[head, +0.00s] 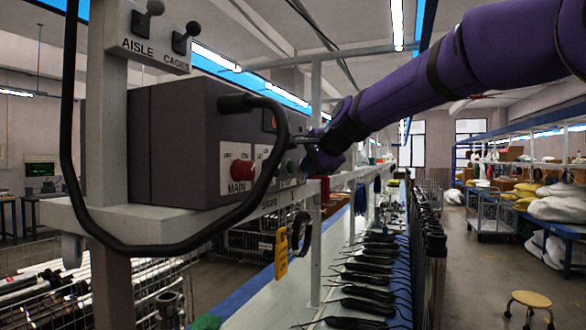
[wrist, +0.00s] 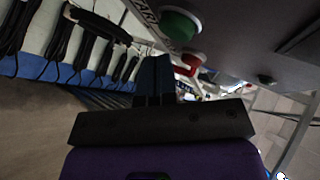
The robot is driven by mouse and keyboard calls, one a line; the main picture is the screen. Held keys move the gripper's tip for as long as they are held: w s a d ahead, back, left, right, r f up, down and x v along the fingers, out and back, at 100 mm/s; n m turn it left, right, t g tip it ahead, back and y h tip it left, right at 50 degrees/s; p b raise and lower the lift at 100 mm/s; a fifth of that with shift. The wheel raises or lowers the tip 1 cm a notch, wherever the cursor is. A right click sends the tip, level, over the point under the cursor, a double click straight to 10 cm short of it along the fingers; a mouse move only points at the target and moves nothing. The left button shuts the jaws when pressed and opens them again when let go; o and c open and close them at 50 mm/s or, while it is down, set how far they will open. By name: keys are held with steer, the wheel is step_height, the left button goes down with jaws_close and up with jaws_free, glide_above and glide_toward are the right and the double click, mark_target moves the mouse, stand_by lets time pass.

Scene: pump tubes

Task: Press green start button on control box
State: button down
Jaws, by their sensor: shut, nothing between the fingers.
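The dark control box (head: 175,145) sits on a pale shelf at the left in the head view. My gripper (head: 303,141) is shut and empty, close to the far end of this face. In the wrist view, a large green button (wrist: 181,25) lies beyond and to the right of my shut gripper (wrist: 155,62), beside partly cut-off lettering. I cannot tell whether the fingertips touch anything.
A thick black cable (head: 190,243) loops in front of the box. A panel with two levers (head: 148,38) stands above it. A yellow tag (head: 281,254) hangs below the shelf. Black tools (head: 365,290) line the bench. The aisle at right is open, with a stool (head: 530,300).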

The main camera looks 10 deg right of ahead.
steer(key=shift+w+a, duration=0.1)
stand_by(0.5)
steer(key=shift+w+a, duration=0.15)
steer(key=shift+a, duration=0.1)
steer(key=shift+w+a, duration=0.4)
steer(key=shift+a, duration=0.1)
stand_by(1.1)
steer(key=shift+s+d, duration=0.65)
steer(key=shift+d, duration=0.15)
steer(key=shift+d, duration=0.1)
steer(key=shift+s+d, duration=0.75)
steer(key=shift+d, duration=0.25)
steer(key=shift+s+d, duration=0.7)
steer(key=shift+d, duration=0.25)
steer(key=shift+s, duration=0.1)
